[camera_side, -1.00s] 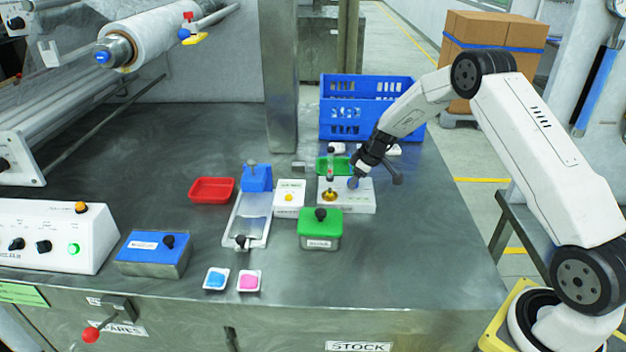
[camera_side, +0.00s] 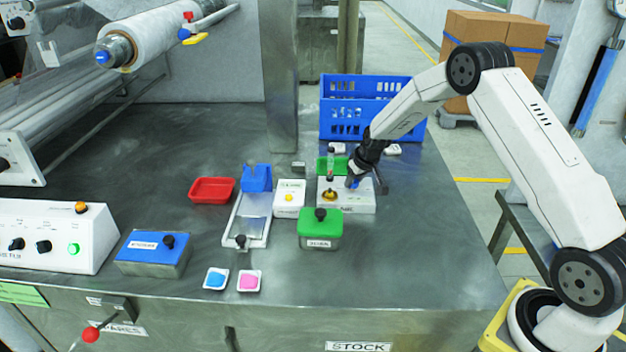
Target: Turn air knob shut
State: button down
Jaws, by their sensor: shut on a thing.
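The white air unit (camera_side: 358,204) stands on the steel table, right of centre, with a brass fitting (camera_side: 330,196) on its left part. My gripper (camera_side: 353,182) points down at the right part of this unit. It is shut on a small blue knob (camera_side: 352,184), of which only a little shows between and below the fingers. The knob's exact angle is too small to tell.
A green-lidded box (camera_side: 320,230) stands just in front of the unit. A white box with a yellow button (camera_side: 289,200) and a slide with a blue block (camera_side: 257,178) are to the left. A blue crate (camera_side: 350,120) stands behind. The table front right is clear.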

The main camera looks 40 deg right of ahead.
jog(key=shift+w+a+m+g+h, duration=0.1)
jog(key=shift+m+g+h, duration=0.4)
jog(key=shift+m, duration=1.25)
jog(key=shift+a+m+g+h, duration=0.1)
jog(key=shift+m+h, duration=0.7)
jog(key=shift+m, duration=0.95)
jog(key=m+g, duration=0.1)
jog(key=m, duration=0.3)
jog(key=shift+w+a+h, duration=0.1)
jog(key=shift+h, duration=0.3)
jog(key=shift+w+m+g, duration=0.1)
jog(key=shift+m+g, duration=0.7)
jog(key=shift+m, duration=1)
jog(key=shift+c, duration=1.1)
grip_release()
jog(key=shift+h, duration=0.3)
jog(key=shift+a+r, duration=0.1)
jog(key=shift+r, duration=0.05)
jog(key=v, duration=0.7)
jog(key=shift+r, duration=0.25)
